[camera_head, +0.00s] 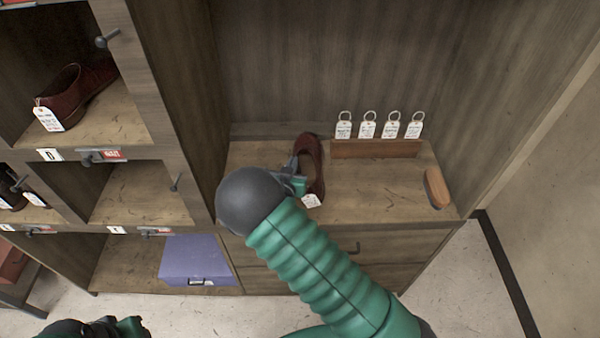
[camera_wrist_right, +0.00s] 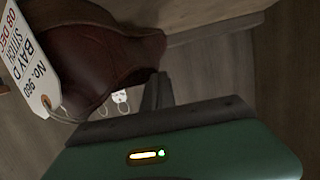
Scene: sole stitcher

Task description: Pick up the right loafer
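A dark brown-red loafer (camera_head: 313,168) stands on the wooden counter with a white tag (camera_head: 311,201) at its near end. In the right wrist view the loafer (camera_wrist_right: 95,45) fills the upper left, its tag (camera_wrist_right: 32,65) hanging at the left. My right gripper (camera_head: 297,170) is at the loafer's left side, partly hidden behind my own wrist. In the wrist view its dark fingers (camera_wrist_right: 157,88) reach the loafer's edge; whether they grip it is unclear. A similar tagged loafer (camera_head: 70,97) sits in cubby D at the upper left. My left gripper (camera_head: 95,327) is low at the left, partly cut off.
Several tags on rings stand in a wooden holder (camera_head: 375,149) behind the counter's middle. A wooden brush (camera_head: 436,187) lies at the right end. A purple box (camera_head: 197,260) sits in the lower cubby. The counter between loafer and brush is clear.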

